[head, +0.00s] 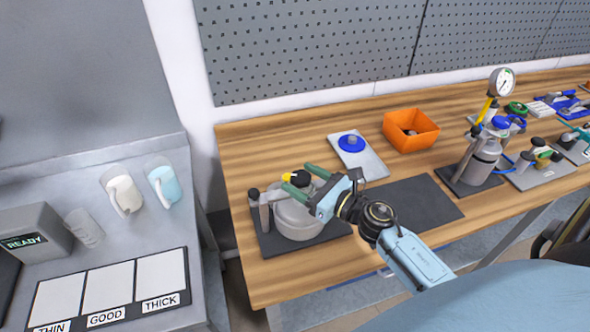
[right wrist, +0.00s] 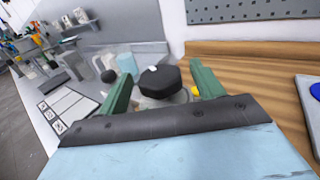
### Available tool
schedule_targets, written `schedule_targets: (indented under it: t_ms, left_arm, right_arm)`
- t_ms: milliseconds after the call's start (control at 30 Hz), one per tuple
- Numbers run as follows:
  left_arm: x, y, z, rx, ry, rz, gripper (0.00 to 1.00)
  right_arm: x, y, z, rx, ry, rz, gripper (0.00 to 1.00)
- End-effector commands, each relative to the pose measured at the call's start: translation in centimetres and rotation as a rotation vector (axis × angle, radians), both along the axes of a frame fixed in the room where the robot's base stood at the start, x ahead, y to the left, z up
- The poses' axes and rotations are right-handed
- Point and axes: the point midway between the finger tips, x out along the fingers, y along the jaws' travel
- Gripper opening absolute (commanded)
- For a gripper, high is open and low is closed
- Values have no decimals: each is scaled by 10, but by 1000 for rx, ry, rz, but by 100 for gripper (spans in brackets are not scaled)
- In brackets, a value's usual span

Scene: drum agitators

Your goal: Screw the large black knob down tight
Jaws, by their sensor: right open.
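The large black knob (head: 300,177) sits on top of the squat metal pot (head: 297,222) at the left end of the bench. In the right wrist view the knob (right wrist: 160,81) is faceted and lies between the two green fingers. My right gripper (head: 303,181) is open, with its fingers apart on either side of the knob. I cannot tell whether a finger touches it. The knob's underside and how far it is screwed down are hidden. My left gripper is not in view.
A smaller black knob (head: 254,192) stands left of the pot, on the same dark mat (head: 267,242). A yellow part (head: 288,177) is close behind the gripper. An orange bin (head: 410,143) and a plate with a blue disc (head: 351,142) lie further back. A dark mat (head: 440,208) to the right is bare.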

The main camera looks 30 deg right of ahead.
Motion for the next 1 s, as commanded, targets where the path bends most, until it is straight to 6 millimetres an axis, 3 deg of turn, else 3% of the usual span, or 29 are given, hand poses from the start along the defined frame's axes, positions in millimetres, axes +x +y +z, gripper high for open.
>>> schedule_targets:
  t_ms: [200, 567, 900, 1000]
  left_arm:
    - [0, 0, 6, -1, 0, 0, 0]
    - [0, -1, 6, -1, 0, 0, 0]
    - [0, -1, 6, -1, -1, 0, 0]
    - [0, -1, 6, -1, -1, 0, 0]
  right_arm:
    - [22, 8, 0, 1, -1, -1, 67]
    - [26, 9, -1, 1, 0, -1, 67]
    - [25, 9, 0, 1, 0, -1, 22]
    - [25, 9, 0, 1, 0, -2, 22]
